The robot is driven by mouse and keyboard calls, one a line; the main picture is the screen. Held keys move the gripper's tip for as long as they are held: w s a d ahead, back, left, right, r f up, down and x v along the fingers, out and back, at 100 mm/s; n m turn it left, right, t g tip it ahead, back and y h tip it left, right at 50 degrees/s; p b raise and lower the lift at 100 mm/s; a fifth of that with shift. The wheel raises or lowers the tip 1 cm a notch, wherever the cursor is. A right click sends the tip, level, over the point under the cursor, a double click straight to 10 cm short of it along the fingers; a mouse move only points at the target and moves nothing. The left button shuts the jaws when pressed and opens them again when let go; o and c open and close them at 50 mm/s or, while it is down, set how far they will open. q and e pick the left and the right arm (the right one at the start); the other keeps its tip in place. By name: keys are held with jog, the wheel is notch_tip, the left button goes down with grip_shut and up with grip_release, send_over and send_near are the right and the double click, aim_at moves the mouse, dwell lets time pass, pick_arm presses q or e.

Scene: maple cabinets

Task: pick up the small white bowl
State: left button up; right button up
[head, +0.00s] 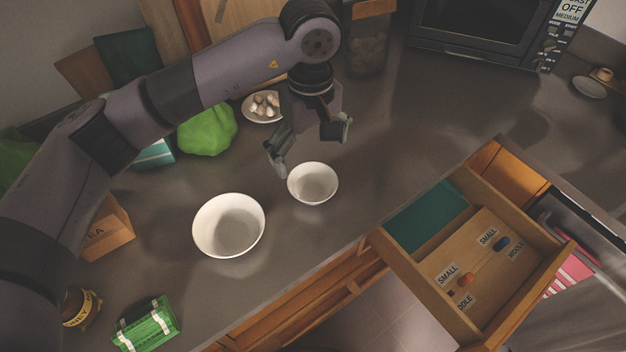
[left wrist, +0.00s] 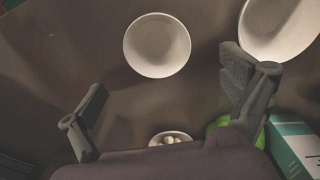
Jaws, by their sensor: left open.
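The small white bowl (head: 313,184) sits upright and empty on the dark grey counter in the head view. It shows in the left wrist view (left wrist: 157,45) at the top middle, beyond the fingertips. My left gripper (head: 309,147) is open and empty, above and just behind the small bowl, not visibly touching it. In the left wrist view its two fingers (left wrist: 165,95) are spread wide. A larger white bowl (head: 229,226) stands to the left of the small one; part of it shows at the top right of the left wrist view (left wrist: 282,25). My right gripper is not in view.
An open drawer (head: 468,262) with labels and small items juts out at the right. A plate of pale pieces (head: 262,106) and a green bag (head: 207,130) lie behind the bowls. A green package (head: 147,325) lies front left. The counter right of the small bowl is clear.

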pick_arm(q)
jog(key=p, duration=0.1)
send_over(313, 190)
jog(key=f, duration=0.5)
jog(key=shift+s+a, duration=0.15)
jog(key=shift+a, duration=0.1)
jog(key=shift+f, duration=0.15)
jog(key=f+p, duration=0.1)
jog(key=f, duration=0.1)
jog(key=f+p, duration=0.1)
jog(key=f, duration=0.1)
jog(key=shift+d+f+p, duration=0.2)
jog(key=shift+f+p, duration=0.05)
jog(key=shift+p, duration=0.15)
jog(key=shift+f, duration=0.3)
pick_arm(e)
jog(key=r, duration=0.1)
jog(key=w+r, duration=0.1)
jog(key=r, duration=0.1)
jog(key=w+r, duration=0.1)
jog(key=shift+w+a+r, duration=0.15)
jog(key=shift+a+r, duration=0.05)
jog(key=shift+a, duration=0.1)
pick_arm(q)
jog(key=shift+c, duration=0.2)
jog(key=c, duration=1.3)
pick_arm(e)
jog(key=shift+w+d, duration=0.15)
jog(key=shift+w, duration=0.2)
